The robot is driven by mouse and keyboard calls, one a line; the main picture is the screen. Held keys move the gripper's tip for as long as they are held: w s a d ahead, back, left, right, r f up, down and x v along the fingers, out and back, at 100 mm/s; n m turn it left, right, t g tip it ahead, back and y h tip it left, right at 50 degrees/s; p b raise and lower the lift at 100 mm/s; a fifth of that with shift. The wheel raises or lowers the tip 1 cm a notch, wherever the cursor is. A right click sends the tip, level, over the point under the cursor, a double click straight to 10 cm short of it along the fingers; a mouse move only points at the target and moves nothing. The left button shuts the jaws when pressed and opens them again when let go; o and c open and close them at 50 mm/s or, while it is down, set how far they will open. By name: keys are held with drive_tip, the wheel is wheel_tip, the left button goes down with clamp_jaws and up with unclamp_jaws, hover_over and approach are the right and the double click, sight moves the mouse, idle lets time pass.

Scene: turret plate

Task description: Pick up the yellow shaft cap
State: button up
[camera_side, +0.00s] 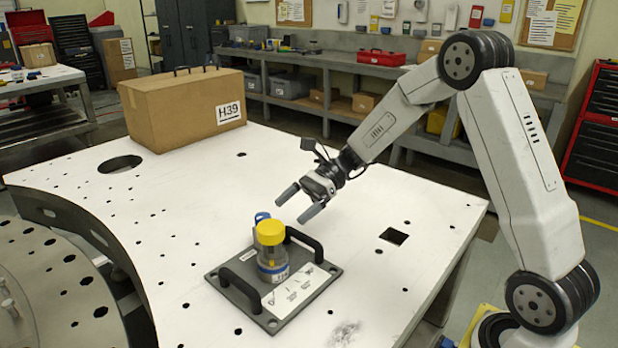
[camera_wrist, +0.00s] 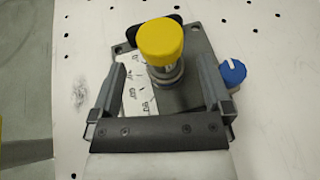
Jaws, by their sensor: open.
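The yellow shaft cap (camera_side: 270,232) sits on top of an upright clear and metallic cylinder (camera_side: 273,265) with a label and a blue band. The cylinder stands on a dark square plate (camera_side: 235,293) with two black handles. My gripper (camera_side: 300,203) is open and empty, above and to the right of the cap in the side view. In the wrist view the cap (camera_wrist: 161,41) lies beyond the fingertips, roughly centred between the two fingers (camera_wrist: 163,76). The fingers do not touch it.
A blue knob (camera_wrist: 232,72) is beside the plate, close to one finger in the wrist view; it shows behind the cap in the side view (camera_side: 261,217). A cardboard box (camera_side: 175,115) marked H39 stands at the back left. The white table (camera_side: 400,215) has holes and is mostly clear.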

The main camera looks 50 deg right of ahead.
sight(270, 225)
drive_tip(key=shift+x, duration=3.2)
drive_tip(key=c, duration=1)
drive_tip(key=shift+c, duration=0.2)
drive_tip(key=shift+r, duration=0.15)
drive_tip(key=shift+r, duration=0.45)
drive_tip(key=s+d+r, duration=0.1)
drive_tip(key=s+r, duration=1)
drive_tip(key=s, duration=0.3)
drive_tip(key=shift+d+r, duration=0.35)
